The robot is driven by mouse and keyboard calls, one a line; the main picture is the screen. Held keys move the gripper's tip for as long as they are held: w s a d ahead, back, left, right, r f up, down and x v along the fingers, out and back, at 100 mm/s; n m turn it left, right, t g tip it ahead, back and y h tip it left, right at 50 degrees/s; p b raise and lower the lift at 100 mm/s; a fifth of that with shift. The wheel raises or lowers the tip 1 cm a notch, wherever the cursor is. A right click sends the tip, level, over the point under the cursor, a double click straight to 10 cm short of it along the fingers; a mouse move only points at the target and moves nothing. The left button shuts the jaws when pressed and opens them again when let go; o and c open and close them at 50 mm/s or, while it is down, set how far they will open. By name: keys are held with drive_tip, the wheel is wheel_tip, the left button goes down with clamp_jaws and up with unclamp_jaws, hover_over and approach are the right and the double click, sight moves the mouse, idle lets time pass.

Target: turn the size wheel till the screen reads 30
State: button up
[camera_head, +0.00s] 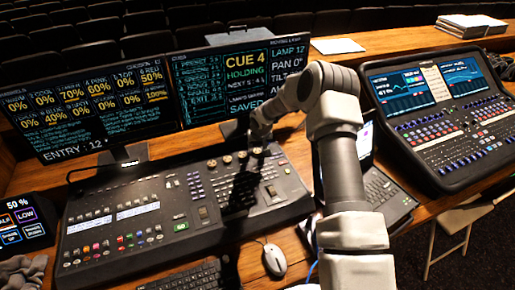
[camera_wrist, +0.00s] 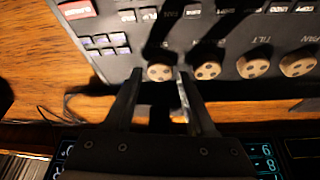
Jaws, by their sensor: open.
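A row of wheels sits along the back of the mixing desk (camera_head: 150,215). In the wrist view, my gripper (camera_wrist: 159,78) is open, with one fingertip on either side of the leftmost wheel (camera_wrist: 160,72). I cannot tell whether the fingers touch it. That wheel's label is mostly in shadow and unreadable; the two wheels at right read TILT (camera_wrist: 252,67) and PAN (camera_wrist: 298,65), upside down. In the head view, the right screen (camera_head: 220,85) shows CUE 4, LAMP 12, PAN 0° and TILT; my arm hides its lower right part, and no size reading is visible.
A left screen (camera_head: 90,100) shows several percentages. A laptop (camera_head: 380,190) and a second console (camera_head: 440,110) stand right of my arm. A mouse (camera_head: 275,260) and keyboard (camera_head: 190,277) lie in front. The screens stand close behind the wheels.

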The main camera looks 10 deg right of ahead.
drive_tip(key=shift+w+f, duration=0.2)
drive_tip(key=shift+f, duration=0.3)
clamp_jaws()
drive_tip(key=shift+f+b, duration=0.15)
drive_tip(key=shift+b, duration=0.55)
drive_tip(key=shift+f+m+b, duration=0.1)
drive_tip(key=shift+m+b, duration=0.4)
drive_tip(key=shift+b, duration=0.1)
drive_tip(key=m+h+b, duration=0.1)
drive_tip(key=b, duration=0.3)
drive_tip(key=shift+a+f+m, duration=0.1)
drive_tip(key=shift+a+m, duration=0.05)
drive_tip(key=shift+m, duration=0.25)
drive_tip(key=m+h+b, duration=0.1)
drive_tip(key=m+b, duration=0.1)
drive_tip(key=b, duration=0.2)
drive_tip(key=shift+a+m, duration=0.1)
drive_tip(key=shift+m, duration=0.3)
drive_tip(key=shift+r+m+g+h+b, duration=0.3)
drive_tip(key=shift+m+g+h+b, duration=0.15)
drive_tip(key=shift+m+b, duration=0.7)
